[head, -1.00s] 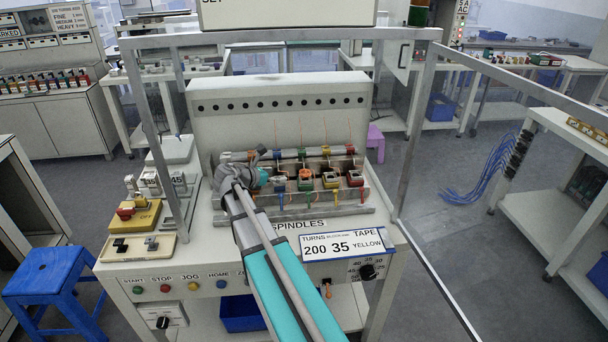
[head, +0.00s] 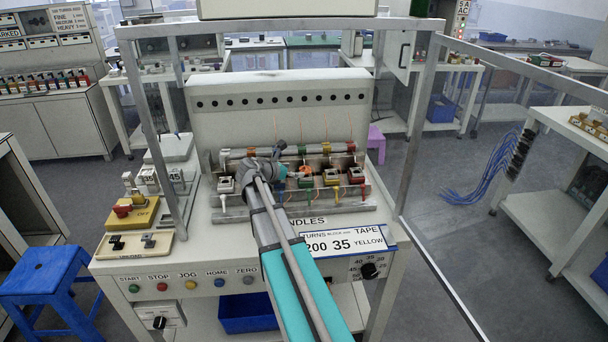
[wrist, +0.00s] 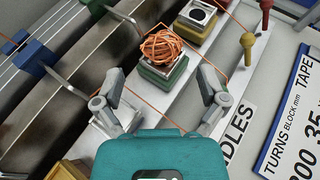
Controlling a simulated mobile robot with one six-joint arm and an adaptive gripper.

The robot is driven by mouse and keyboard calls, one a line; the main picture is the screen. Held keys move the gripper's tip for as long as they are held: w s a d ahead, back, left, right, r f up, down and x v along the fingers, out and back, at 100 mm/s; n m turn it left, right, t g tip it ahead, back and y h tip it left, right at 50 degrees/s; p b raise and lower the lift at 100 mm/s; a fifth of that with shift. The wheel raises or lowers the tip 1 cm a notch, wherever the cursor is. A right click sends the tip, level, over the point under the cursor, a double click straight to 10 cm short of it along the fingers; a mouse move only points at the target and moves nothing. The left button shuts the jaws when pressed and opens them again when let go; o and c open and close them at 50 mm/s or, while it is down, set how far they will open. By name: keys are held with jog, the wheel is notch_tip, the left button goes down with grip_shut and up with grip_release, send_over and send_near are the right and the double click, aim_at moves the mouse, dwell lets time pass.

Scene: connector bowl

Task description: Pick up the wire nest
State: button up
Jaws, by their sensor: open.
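The wire nest (wrist: 162,45) is a loose tangle of orange wire. In the wrist view it sits on top of a green block (wrist: 163,74) in the spindle row. In the head view it shows small and orange (head: 304,171), just right of my gripper. My gripper (wrist: 165,84) is open and empty, its two fingers spread either side of the green block's near end in the wrist view. The nest lies beyond the fingertips, roughly centred between them. In the head view my gripper (head: 278,164) is over the spindle row, and my arm hides part of the row.
Other spindle blocks stand in the row, a yellow one (head: 331,178) and a red one (head: 355,176) to the right. Thin orange wires rise behind them. A metal frame post (head: 418,125) stands right of the machine. A sign (head: 347,241) lies in front.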

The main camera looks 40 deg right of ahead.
aim_at(305, 166)
jog(key=shift+d+f, duration=0.1)
jog(key=shift+d, duration=0.2)
jog(key=shift+r+b+x, duration=0.15)
jog(key=shift+b+x, duration=0.25)
jog(key=shift+x, duration=0.85)
jog(key=shift+r+b+x, duration=0.1)
jog(key=shift+b+x, duration=0.25)
jog(key=shift+x, duration=0.9)
jog(key=c, duration=0.9)
